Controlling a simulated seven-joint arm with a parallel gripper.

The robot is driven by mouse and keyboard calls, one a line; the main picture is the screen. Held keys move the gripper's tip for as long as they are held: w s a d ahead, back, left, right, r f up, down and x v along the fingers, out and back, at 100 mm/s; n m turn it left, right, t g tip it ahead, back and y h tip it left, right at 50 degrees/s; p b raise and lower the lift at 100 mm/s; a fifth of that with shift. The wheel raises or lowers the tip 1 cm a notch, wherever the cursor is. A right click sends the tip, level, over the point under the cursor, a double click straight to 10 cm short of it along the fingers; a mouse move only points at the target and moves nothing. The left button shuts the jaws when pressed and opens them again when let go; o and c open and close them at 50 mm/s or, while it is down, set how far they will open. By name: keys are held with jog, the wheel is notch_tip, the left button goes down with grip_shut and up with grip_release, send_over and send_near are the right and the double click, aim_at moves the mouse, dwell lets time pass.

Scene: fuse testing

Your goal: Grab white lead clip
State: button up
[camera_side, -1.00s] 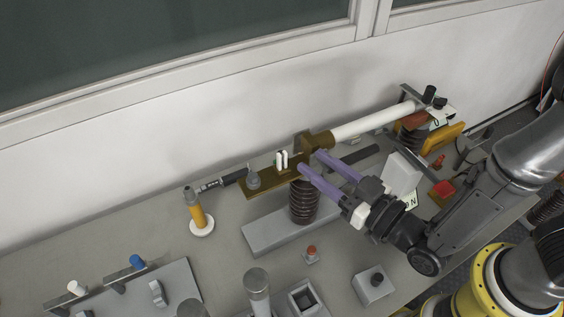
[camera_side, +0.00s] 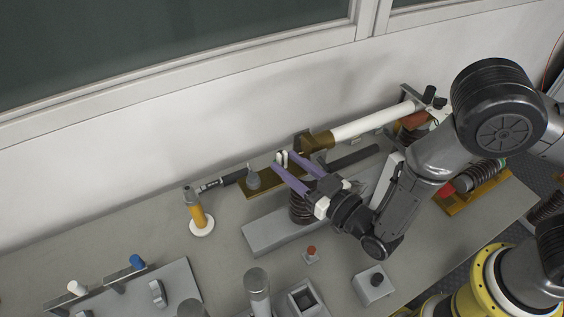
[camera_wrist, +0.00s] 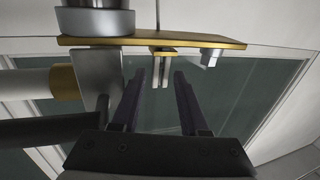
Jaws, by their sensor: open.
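The white lead clip (camera_side: 281,157) looks like a pair of short pale upright prongs on the brass plate (camera_side: 262,186). In the wrist view the clip (camera_wrist: 160,68) hangs from the plate's edge, as that picture appears upside down. My gripper (camera_side: 282,162) has two long purple fingers, open, with their tips at the clip in the side view. In the wrist view the open gripper (camera_wrist: 159,76) has one finger on each side of the clip, with a gap visible on both sides. Contact with the clip is not visible.
A white fuse tube (camera_side: 365,124) runs right from a brass block (camera_side: 318,141). A dark ribbed insulator (camera_side: 298,208) stands under the plate, partly behind my gripper. A grey knob (camera_side: 253,180) sits left of the clip. An orange-handled post (camera_side: 197,214) stands further left.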

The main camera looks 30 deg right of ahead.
jog(key=shift+w, duration=0.25)
grip_shut()
jog(key=shift+r, duration=0.15)
